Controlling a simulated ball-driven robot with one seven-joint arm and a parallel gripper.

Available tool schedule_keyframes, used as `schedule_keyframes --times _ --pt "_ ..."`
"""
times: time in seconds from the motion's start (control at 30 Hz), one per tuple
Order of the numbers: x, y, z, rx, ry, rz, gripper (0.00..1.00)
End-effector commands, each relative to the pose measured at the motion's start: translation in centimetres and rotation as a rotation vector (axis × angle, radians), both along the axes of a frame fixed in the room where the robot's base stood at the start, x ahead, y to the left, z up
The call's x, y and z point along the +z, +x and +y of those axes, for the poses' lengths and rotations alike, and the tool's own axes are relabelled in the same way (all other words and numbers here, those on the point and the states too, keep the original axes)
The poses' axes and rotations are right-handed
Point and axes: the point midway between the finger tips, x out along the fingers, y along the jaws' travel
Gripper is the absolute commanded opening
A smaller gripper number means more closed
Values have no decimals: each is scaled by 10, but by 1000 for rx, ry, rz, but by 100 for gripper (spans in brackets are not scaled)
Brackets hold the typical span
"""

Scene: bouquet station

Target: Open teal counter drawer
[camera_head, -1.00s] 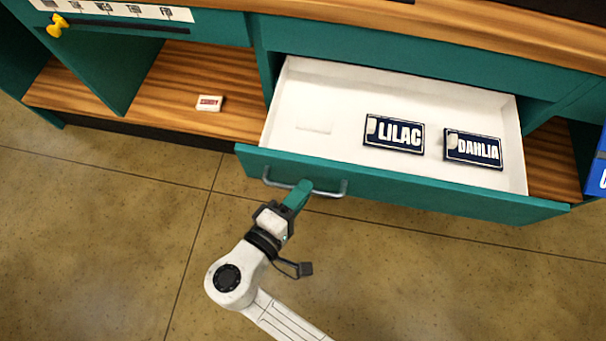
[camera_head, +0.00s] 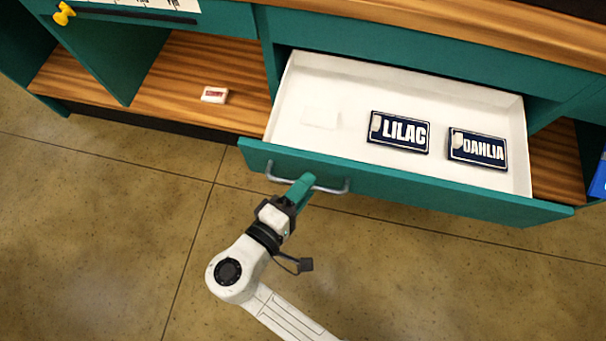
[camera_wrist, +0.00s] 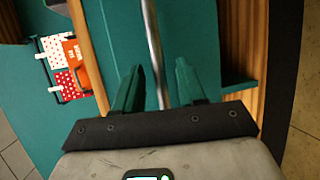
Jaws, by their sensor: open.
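The teal counter drawer (camera_head: 420,190) is pulled well out from the counter in the head view, with its white inside showing. A grey bar handle (camera_head: 330,188) runs along its front. A LILAC card (camera_head: 398,132) and a DAHLIA card (camera_head: 477,148) lie inside the drawer. My gripper (camera_head: 304,182) is at the handle, just in front of the drawer face. In the wrist view, my gripper (camera_wrist: 160,85) has its teal fingers apart, with the handle (camera_wrist: 153,45) passing between them. Whether a finger touches the bar cannot be told.
A small white box with a red label (camera_head: 214,95) lies on the open wooden shelf (camera_head: 190,75) at left. A yellow pushpin-shaped knob (camera_head: 63,14) is at the upper left. Tiled floor (camera_head: 110,230) in front of the drawer is clear.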

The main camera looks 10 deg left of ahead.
Motion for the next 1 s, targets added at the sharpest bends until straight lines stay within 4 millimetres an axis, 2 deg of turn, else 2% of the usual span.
schedule_keyframes --times 0.17,0.5,0.6,0.8,1.0 --pt "3 -15 8 4 0 -1 40" --pt "15 -72 34 5 1 0 40" --pt "17 -84 40 4 1 0 40" --pt "20 -95 45 1 1 1 40" --pt "20 -96 45 1 0 1 40"
